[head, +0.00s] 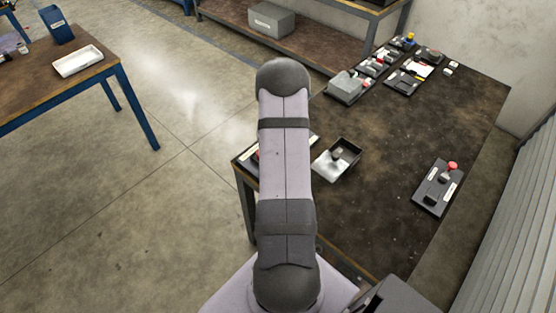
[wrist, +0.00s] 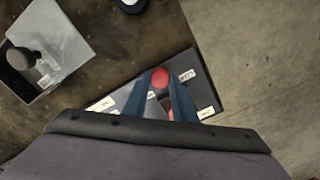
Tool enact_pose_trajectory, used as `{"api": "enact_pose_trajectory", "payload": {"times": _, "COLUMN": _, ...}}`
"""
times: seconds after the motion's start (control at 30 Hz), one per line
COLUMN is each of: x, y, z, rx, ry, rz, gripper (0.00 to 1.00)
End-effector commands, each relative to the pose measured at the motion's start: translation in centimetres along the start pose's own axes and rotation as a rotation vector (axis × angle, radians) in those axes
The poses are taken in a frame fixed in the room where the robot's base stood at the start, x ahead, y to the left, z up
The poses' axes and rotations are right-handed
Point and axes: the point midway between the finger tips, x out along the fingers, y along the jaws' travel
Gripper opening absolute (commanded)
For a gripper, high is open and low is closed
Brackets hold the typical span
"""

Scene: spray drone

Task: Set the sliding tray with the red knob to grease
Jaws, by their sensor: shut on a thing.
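The red knob (wrist: 160,78) shows in the wrist view on a dark panel (wrist: 202,90) carrying several white labels, whose words I cannot read surely. My gripper (wrist: 161,84) has its two blue fingers shut on the knob, one at each side. A second red patch (wrist: 168,113) shows between the fingers lower down. The sliding tray under the knob is mostly hidden by the fingers and my wrist, so its position is unclear. In the head view my arm covers the gripper and most of this panel (head: 248,157), which lies at the table's left edge.
A metal box with a black knob (wrist: 22,57) is beside the panel; the box also shows in the head view (head: 335,170). Another panel with a red button (head: 437,188) lies at the right. Several devices (head: 405,82) crowd the far end. The table's middle (head: 395,140) is clear.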

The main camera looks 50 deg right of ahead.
Motion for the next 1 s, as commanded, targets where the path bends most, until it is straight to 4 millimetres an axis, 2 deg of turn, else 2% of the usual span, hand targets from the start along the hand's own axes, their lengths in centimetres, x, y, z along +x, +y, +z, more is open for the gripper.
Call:
{"api": "enact_pose_trajectory", "payload": {"times": 0.3, "x": 0.3, "y": 4.4, "z": -3.7, "rx": 0.003, "ry": 0.007, "rz": 0.002, "gripper": 0.00}}
{"api": "enact_pose_trajectory", "payload": {"times": 0.5, "x": 0.1, "y": 6.3, "z": -5.2, "rx": 0.001, "ry": 0.006, "rz": 0.002, "gripper": 0.00}}
{"api": "enact_pose_trajectory", "payload": {"times": 0.9, "x": -0.1, "y": 6.8, "z": -5.5, "rx": 0.001, "ry": 0.005, "rz": 0.001, "gripper": 0.00}}
{"api": "enact_pose_trajectory", "payload": {"times": 0.93, "x": -0.1, "y": 6.8, "z": -5.5, "rx": 0.000, "ry": 0.005, "rz": 0.001, "gripper": 0.27}}
{"api": "enact_pose_trajectory", "payload": {"times": 1.0, "x": -0.1, "y": 6.8, "z": -5.5, "rx": 0.000, "ry": 0.005, "rz": 0.001, "gripper": 0.43}}
